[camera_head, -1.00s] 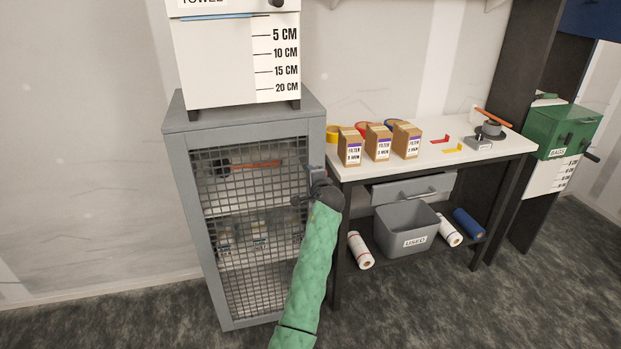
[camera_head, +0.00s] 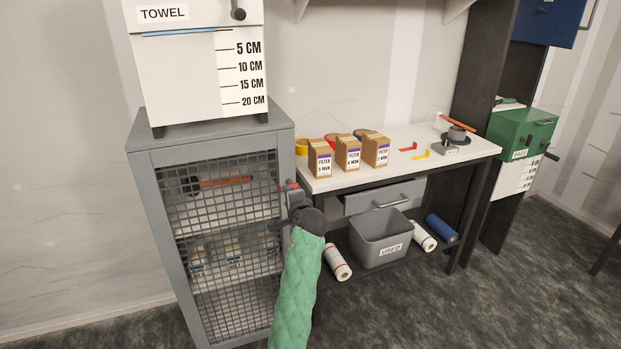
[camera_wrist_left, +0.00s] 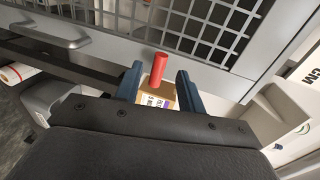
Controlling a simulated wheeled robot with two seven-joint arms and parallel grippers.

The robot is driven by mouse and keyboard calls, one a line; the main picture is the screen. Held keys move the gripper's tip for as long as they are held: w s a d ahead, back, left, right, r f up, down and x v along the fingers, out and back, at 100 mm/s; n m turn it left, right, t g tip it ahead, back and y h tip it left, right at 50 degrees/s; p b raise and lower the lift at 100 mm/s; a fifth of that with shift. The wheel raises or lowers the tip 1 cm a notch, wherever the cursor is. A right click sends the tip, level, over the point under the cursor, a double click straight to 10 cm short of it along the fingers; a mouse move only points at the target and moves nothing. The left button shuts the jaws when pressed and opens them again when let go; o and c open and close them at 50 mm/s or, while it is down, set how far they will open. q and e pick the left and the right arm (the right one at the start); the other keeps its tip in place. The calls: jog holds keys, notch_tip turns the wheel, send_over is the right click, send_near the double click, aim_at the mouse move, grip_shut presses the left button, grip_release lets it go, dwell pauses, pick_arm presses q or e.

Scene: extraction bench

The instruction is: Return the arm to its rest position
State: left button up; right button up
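My left arm, in a green quilted sleeve, reaches up from the bottom of the head view. Its dark left gripper (camera_head: 291,196) is at the right front edge of the grey mesh cabinet (camera_head: 212,148). In the left wrist view the two blue fingers of the left gripper (camera_wrist_left: 160,86) stand apart. A red cylinder (camera_wrist_left: 159,67) shows between them with a gap on each side. I cannot tell what it is fixed to. A filter box (camera_wrist_left: 155,97) shows behind it, also between the fingers. My right gripper is not in view.
A white-topped bench (camera_head: 400,160) stands right of the cabinet, with several filter boxes (camera_head: 347,153) on it. A grey USED bin (camera_head: 381,238) and paper rolls are on its lower shelf. A towel dispenser (camera_head: 190,75) stands on the cabinet. Open floor lies at the right.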

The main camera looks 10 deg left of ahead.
pick_arm(q)
jog(key=s+d+f+n+g+h, duration=0.25)
jog(key=s+d+n+h, duration=0.2)
jog(key=s, duration=0.25)
jog(key=s+d+f+n+g+h, duration=0.1)
jog(key=s+d+f+n+h, duration=0.2)
jog(key=s+n, duration=0.4)
jog(key=s+d+f+g, duration=0.1)
jog(key=s+f+g, duration=0.1)
jog(key=s+f, duration=0.6)
jog(key=s+d+f+m+g+h, duration=0.1)
jog(key=s+f+g, duration=0.2)
jog(key=s+f, duration=0.6)
jog(key=s+f+m+g+h, duration=0.1)
jog(key=s+f+g, duration=0.2)
jog(key=s+f, duration=0.6)
jog(key=s, duration=1.7)
jog(key=shift+d+f, duration=0.25)
jog(key=shift+d, duration=0.15)
jog(key=shift+m+h, duration=0.25)
